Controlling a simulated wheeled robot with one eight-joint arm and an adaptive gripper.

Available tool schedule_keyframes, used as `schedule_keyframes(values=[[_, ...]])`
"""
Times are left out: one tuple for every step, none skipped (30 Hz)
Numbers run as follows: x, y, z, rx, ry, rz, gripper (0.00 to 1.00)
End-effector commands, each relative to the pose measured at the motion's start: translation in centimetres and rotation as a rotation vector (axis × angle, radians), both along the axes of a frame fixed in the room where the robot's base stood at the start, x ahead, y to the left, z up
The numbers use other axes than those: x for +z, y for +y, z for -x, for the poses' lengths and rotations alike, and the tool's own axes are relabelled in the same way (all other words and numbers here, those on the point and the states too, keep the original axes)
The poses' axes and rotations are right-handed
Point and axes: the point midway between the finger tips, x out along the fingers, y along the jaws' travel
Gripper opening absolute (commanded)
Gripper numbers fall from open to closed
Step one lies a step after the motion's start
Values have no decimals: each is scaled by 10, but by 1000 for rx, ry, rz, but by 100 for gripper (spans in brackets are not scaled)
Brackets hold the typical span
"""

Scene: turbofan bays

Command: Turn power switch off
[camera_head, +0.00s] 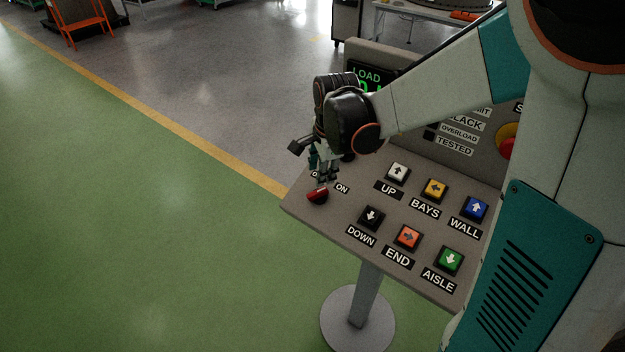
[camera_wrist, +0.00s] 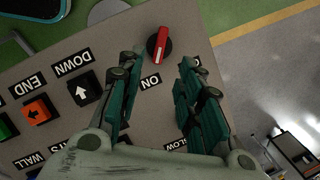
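The power switch is a small red rotary knob (camera_head: 317,196) at the near left corner of the grey sloped control panel (camera_head: 345,215). An ON label (camera_head: 342,188) is beside it; another label is mostly hidden by my gripper. In the wrist view the red knob (camera_wrist: 159,43) has a white line along its handle, which runs nearly upright in the picture. My gripper (camera_head: 323,181) hovers just above and behind the knob. In the wrist view my gripper (camera_wrist: 158,68) is open and empty, its fingers left and right of the knob's line, with the knob just beyond the fingertips.
UP (camera_head: 398,172), DOWN (camera_head: 371,216), BAYS (camera_head: 434,189), END (camera_head: 408,236), WALL (camera_head: 474,208) and AISLE (camera_head: 449,260) buttons sit to the right. A red stop button (camera_head: 507,148) is on the upright face. Open floor lies left.

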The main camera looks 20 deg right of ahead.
Motion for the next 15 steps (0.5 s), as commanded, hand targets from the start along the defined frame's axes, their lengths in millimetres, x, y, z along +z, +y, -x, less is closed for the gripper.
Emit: schedule_keyframes(values=[[-13, 0, -3, 0, 0, 0, 33], [-19, 0, -5, 1, 0, 0, 33], [-27, 0, -6, 1, 0, 0, 33], [-32, 0, -8, 1, 0, 0, 33], [-38, 1, -9, 1, 0, 0, 33], [-46, 1, -11, 1, 0, 0, 33], [-51, 1, -12, 1, 0, 0, 33], [-57, 1, -14, 1, -1, 0, 33], [-63, 1, -15, 1, -1, 0, 33], [-68, 1, -16, 1, -1, 0, 33], [-72, 1, -17, 1, -1, 0, 33], [-78, 1, -18, 1, -1, 0, 33], [-81, 1, -20, 1, -1, 0, 33], [-85, 1, -20, 1, -1, 0, 33], [-88, 1, -21, 1, -1, 0, 33]])
